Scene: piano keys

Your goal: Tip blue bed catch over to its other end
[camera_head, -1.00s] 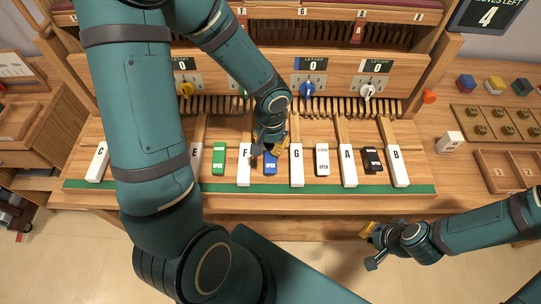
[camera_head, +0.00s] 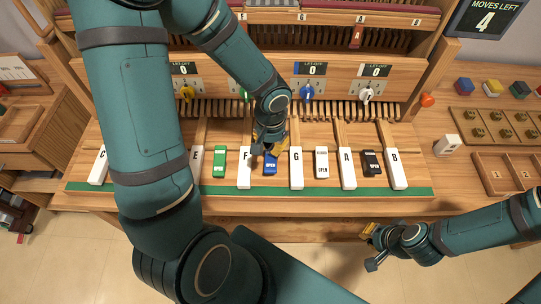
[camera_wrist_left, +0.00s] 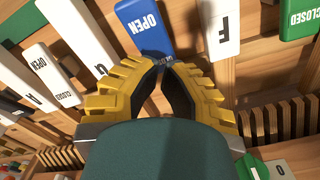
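The blue bed catch (camera_head: 270,167) lies between the white F and G keys, and its near end reads OPEN. In the left wrist view the blue catch (camera_wrist_left: 143,24) shows at the top centre, its OPEN end beyond my fingertips. My left gripper (camera_head: 267,148) is over the catch's far part. In the left wrist view its yellow-padded fingers (camera_wrist_left: 165,63) converge with their tips together, and they hide part of the catch. I cannot tell whether the tips touch it. My right gripper (camera_head: 370,248) hangs apart from the keys at lower right, its fingers spread and empty.
The F key (camera_head: 244,167) and G key (camera_head: 296,167) flank the catch closely. Green (camera_head: 219,161), white (camera_head: 321,162) and black (camera_head: 372,162) catches lie nearby. A row of wooden pegs (camera_head: 335,107) stands behind. A white block (camera_head: 447,145) sits on the right bench.

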